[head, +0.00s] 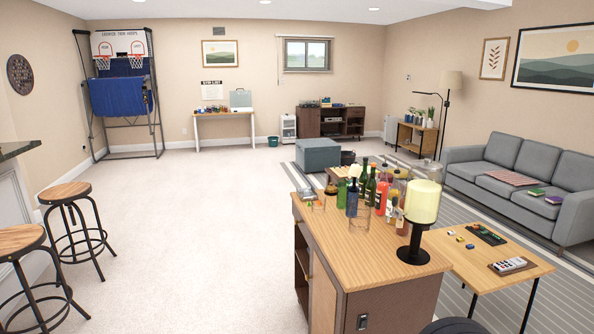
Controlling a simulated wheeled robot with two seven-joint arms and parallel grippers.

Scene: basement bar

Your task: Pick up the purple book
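A small purple item (553,200), which looks like the purple book, lies flat on the right seat of the grey sofa (480,183) at the right. A small green item (536,191), perhaps another book, lies just left of it. Neither of my grippers shows in the head view.
A wooden cabinet (345,240) with bottles, glasses and a lamp (419,215) stands ahead. A low table (470,262) with a remote and small items stands between it and the sofa. Bar stools (70,192) are at left. The carpet (190,230) is clear.

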